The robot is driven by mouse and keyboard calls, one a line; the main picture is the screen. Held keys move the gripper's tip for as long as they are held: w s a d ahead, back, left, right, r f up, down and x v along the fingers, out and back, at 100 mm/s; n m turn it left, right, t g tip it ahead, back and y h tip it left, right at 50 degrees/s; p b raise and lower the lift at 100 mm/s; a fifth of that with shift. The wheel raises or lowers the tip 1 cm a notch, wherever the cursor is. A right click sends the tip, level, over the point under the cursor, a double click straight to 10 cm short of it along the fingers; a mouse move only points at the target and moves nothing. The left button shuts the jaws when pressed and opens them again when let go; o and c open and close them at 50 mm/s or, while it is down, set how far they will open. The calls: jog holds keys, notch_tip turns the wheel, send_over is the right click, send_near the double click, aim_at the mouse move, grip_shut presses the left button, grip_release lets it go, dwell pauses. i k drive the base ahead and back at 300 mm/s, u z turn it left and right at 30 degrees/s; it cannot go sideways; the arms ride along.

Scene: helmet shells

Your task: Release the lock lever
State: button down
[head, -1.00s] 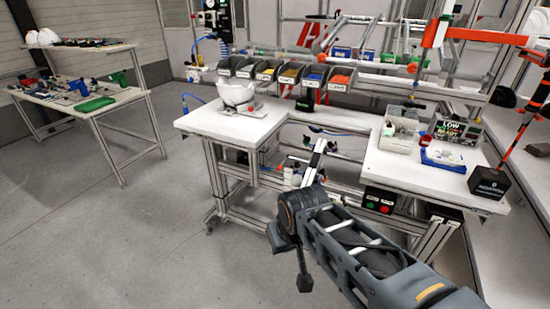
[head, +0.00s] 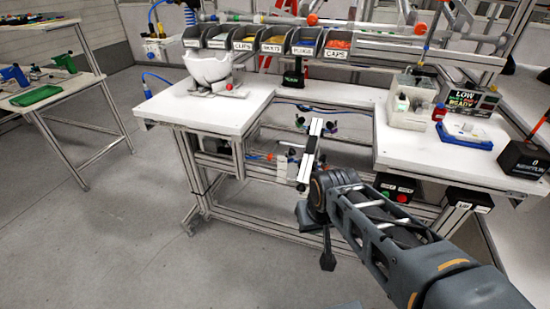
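A white helmet shell (head: 208,68) sits, apparently open side up, on a fixture (head: 232,92) on the left part of the white workbench. I cannot pick out a lock lever for sure; small grey parts beside the shell and a metal rail mechanism (head: 310,150) in the bench gap are too small to read. My arm reaches in from the lower right and ends below that mechanism, apart from the shell. A dark part at my arm's end, my gripper (head: 327,258) as far as I can tell, hangs down in front of the bench; its fingers cannot be made out.
A row of labelled part bins (head: 270,42) stands behind the bench (head: 215,115). A side table (head: 75,90) stands at left. The floor between is clear.

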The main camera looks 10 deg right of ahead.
aim_at(270, 156)
jog(key=k, duration=0.65)
jog(key=u, duration=0.55)
jog(key=i, duration=1.5)
jog(key=z, duration=0.1)
